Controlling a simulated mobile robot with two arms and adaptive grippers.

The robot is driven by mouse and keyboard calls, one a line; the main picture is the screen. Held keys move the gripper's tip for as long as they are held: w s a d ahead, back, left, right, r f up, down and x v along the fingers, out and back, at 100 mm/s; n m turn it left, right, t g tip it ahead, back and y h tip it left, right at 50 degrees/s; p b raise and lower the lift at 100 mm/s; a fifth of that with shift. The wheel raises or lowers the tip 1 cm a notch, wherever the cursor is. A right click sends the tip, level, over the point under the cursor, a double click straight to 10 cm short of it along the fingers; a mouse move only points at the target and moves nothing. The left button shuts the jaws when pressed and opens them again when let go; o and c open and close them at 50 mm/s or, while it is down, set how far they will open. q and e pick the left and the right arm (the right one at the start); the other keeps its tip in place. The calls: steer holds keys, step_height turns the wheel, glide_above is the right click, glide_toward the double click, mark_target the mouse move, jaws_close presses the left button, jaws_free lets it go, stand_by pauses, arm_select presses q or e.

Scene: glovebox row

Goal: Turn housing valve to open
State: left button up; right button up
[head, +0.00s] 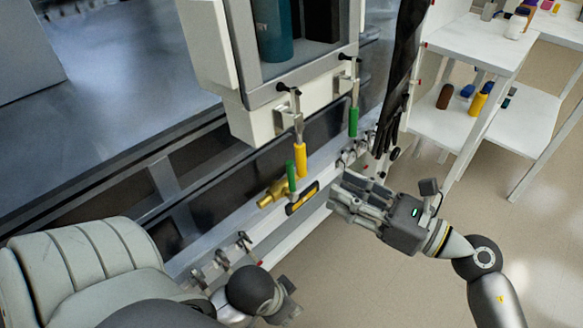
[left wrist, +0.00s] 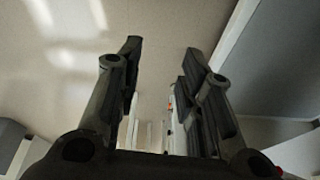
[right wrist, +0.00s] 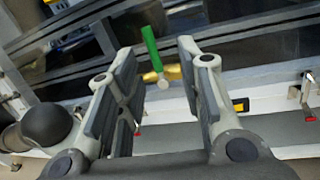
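The housing valve has a brass body (head: 273,193) and a green lever (head: 291,177), mounted on the pale rail. The lever stands roughly upright in the head view. In the right wrist view the green lever (right wrist: 151,48) and brass body (right wrist: 172,73) appear beyond and between the fingers. My right gripper (head: 340,195) is open and empty, right of the valve and apart from it. My left gripper (head: 291,300) is low at the bottom of the head view; the left wrist view shows its fingers (left wrist: 165,65) apart with nothing between them.
A yellow handle (head: 300,160) and another green handle (head: 353,122) hang from the cabinet above. A yellow-and-black label (head: 302,198) is beside the valve. Hooks (head: 222,259) line the rail. White shelves (head: 440,125) stand right; floor is clear.

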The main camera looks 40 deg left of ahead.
mark_target(291, 187)
steer(key=shift+n+g+h, duration=0.3)
steer(key=shift+n, duration=0.4)
steer(key=a, duration=0.3)
steer(key=s+a, duration=0.1)
steer(key=a, duration=0.3)
steer(key=s+a, duration=0.1)
steer(key=a, duration=0.3)
steer(key=shift+s+a, duration=0.1)
steer(key=shift+s, duration=0.1)
jaws_close()
